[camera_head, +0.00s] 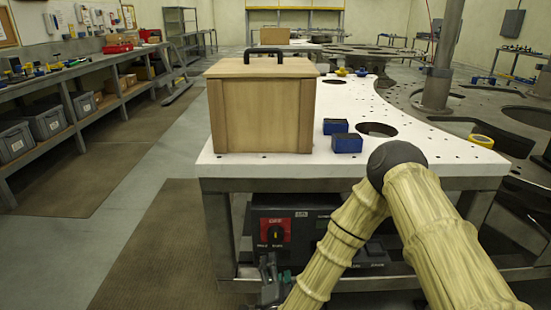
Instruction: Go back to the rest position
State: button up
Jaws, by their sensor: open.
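My arm, in a beige sleeve, bends at a dark elbow in front of the table's right side, and its forearm slopes down to the left. My gripper (274,278) is at the bottom of the view, below the tabletop and in front of the table's base. It is small and partly cut off by the bottom edge. Its fingers look apart, with nothing seen between them. A wooden box (262,113) with a lid and dark handle stands on the white tabletop (350,172), well above my gripper.
A control box with a red switch panel (273,232) sits under the table close to my gripper. Floor mats (150,250) on the left are clear.

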jog(key=s+d+f+n+g+y+p, duration=0.1)
jog(key=s+d+f+n+g+p, duration=0.35)
jog(key=s, duration=0.55)
jog(key=s+d+f+n+g+p, duration=0.2)
jog(key=s+d+f+n+g, duration=0.2)
jog(key=s+d+f+g, duration=0.4)
jog(key=s+d+r+n+g+p, duration=0.1)
jog(key=s+d, duration=0.2)
jog(key=s, duration=0.4)
jog(key=s+d+r+n+g+h+p, duration=0.1)
jog(key=s+d+g, duration=0.1)
jog(key=s, duration=0.5)
jog(key=s+d+n+g+p, duration=0.1)
jog(key=s+d+g+p, duration=0.1)
jog(key=s+d, duration=0.3)
jog(key=shift+s+r, duration=0.4)
jog(key=shift+s, duration=0.75)
